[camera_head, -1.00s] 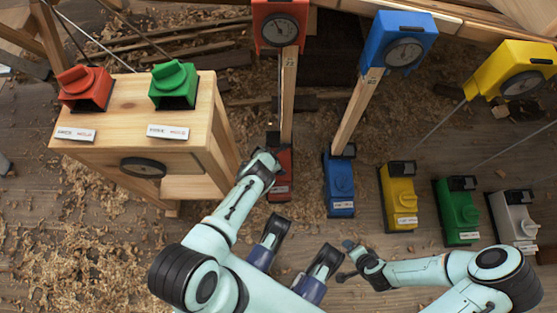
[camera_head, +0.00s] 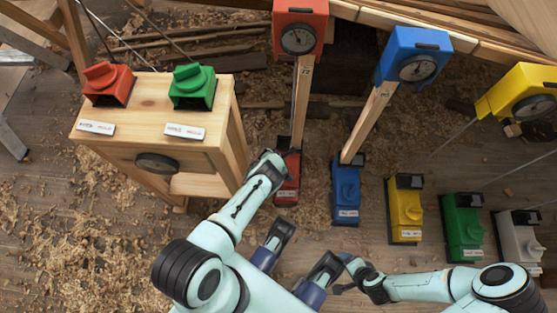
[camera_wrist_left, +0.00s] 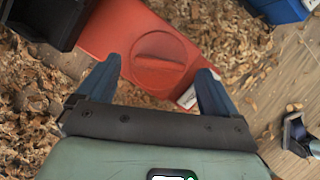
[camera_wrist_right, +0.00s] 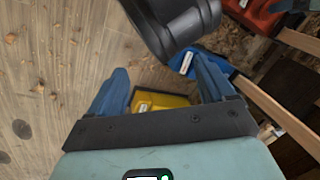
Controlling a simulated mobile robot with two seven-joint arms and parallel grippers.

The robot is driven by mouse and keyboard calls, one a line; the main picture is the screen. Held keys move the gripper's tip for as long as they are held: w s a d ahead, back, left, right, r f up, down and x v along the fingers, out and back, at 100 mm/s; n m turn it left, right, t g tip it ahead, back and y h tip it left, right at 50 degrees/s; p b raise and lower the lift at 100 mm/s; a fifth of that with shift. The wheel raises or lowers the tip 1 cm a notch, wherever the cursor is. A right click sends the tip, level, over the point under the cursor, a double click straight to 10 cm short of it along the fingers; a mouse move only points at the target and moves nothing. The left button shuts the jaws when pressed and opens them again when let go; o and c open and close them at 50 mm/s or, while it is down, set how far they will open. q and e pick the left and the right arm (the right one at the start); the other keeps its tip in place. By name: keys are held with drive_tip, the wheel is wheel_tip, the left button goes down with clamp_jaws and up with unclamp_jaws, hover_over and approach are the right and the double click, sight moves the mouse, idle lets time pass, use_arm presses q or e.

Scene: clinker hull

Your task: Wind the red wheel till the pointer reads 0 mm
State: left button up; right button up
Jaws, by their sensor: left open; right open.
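A red winder box (camera_head: 288,188) stands on the floor at the foot of a wooden post. The left wrist view shows its round red wheel (camera_wrist_left: 158,60) with a raised grip bar. The red dial gauge (camera_head: 300,32) tops that post; its pointer is too small to read. My left gripper (camera_head: 272,160) is over the red box, its tips partly hidden by the wrist. In its wrist view its open fingers (camera_wrist_left: 158,82) lie either side of the wheel, apart from it. My right gripper (camera_head: 342,275) is open and empty, low at the centre right.
A wooden stand (camera_head: 150,125) with a red knob (camera_head: 107,84) and a green knob (camera_head: 192,86) is at left. Blue (camera_head: 345,190), yellow (camera_head: 404,208), green (camera_head: 461,226) and grey (camera_head: 517,238) boxes stand in a row to the right.

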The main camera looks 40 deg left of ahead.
use_arm(q)
drive_tip(key=p+v, duration=0.6)
drive_tip(key=v, duration=0.5)
drive_tip(key=shift+p, duration=0.35)
use_arm(e)
drive_tip(key=s+a+r+g+y, duration=0.1)
drive_tip(key=s+a+r+g, duration=0.1)
drive_tip(key=s+r, duration=0.5)
drive_tip(key=shift+s+a+r+g, duration=0.3)
drive_tip(key=shift+s+a+r, duration=0.1)
drive_tip(key=shift+a, duration=0.15)
use_arm(q)
drive_tip(key=shift+s, duration=0.1)
